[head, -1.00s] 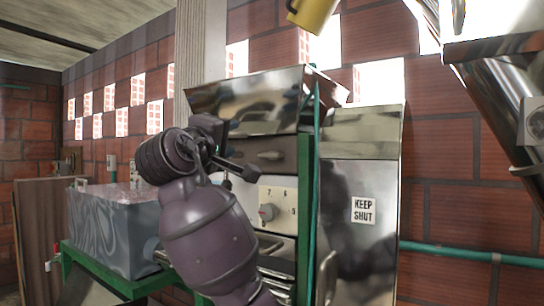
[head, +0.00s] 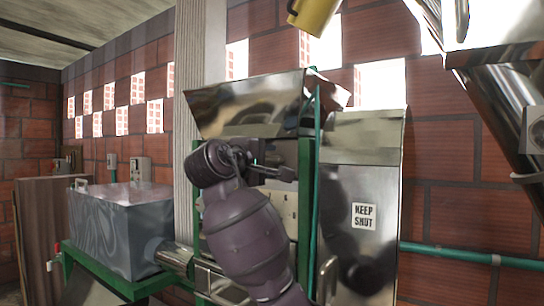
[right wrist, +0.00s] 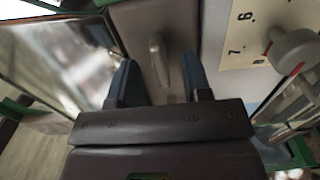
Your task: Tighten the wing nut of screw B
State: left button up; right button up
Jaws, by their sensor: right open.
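A grey, elongated metal piece (right wrist: 159,60) stands out from the flat panel in the right wrist view. It looks like a wing nut, but no letter shows beside it, so I cannot tell if it is screw B's. My right gripper (right wrist: 160,80) is open, its two dark fingers on either side of this piece with gaps visible. I cannot tell how far the fingertips are from the panel. In the head view my right gripper (head: 282,172) is in front of the machine's panel, and my arm hides the metal piece there. My left gripper is not in view.
A numbered plate (right wrist: 242,30) with a round knob (right wrist: 294,50) is close on the right in the wrist view. A steel hopper (head: 250,105) is above the panel. A "KEEP SHUT" cover (head: 364,215) is on the right, a grey tank (head: 115,220) on the left.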

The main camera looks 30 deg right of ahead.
jog(key=shift+x, duration=1.3)
grip_shut()
